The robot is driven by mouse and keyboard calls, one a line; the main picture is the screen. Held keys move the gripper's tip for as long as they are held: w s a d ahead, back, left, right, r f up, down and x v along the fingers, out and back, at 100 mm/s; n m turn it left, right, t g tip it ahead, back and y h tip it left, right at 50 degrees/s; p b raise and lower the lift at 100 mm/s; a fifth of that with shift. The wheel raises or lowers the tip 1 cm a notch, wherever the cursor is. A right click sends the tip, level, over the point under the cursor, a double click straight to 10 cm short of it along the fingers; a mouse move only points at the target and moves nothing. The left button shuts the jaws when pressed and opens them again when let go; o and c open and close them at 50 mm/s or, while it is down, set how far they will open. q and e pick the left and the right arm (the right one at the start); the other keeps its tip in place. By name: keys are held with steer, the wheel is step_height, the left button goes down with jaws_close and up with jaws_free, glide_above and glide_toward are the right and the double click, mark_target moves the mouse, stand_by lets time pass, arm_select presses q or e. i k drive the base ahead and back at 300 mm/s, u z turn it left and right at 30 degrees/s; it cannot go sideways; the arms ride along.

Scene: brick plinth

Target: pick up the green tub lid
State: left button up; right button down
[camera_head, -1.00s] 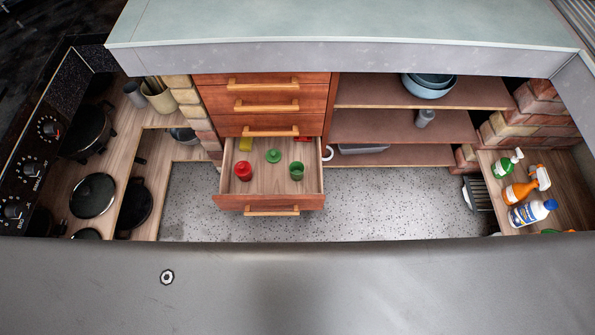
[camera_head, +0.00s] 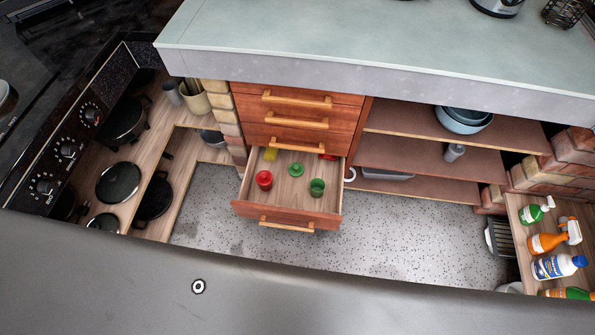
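The green tub lid (camera_head: 295,170) is a small round green disc with a knob. It lies in the open bottom drawer (camera_head: 285,215), towards the back middle. A green tub (camera_head: 316,187) stands in front and to the right of it, apart from it. A red lidded tub (camera_head: 264,180) stands to its left. Neither of my grippers shows in the head view.
A yellow thing (camera_head: 270,154) and another red thing (camera_head: 327,157) lie at the drawer's back, partly hidden. Closed drawers (camera_head: 300,118) and the worktop (camera_head: 400,45) overhang it. Shelves (camera_head: 420,155) stand to the right, bottles (camera_head: 558,266) far right, a stove (camera_head: 70,150) left. Speckled floor is clear.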

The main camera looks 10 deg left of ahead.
mark_target(295, 169)
steer(key=k, duration=1.3)
steer(key=z, duration=0.9)
steer(key=i, duration=1.6)
steer(key=u, duration=0.7)
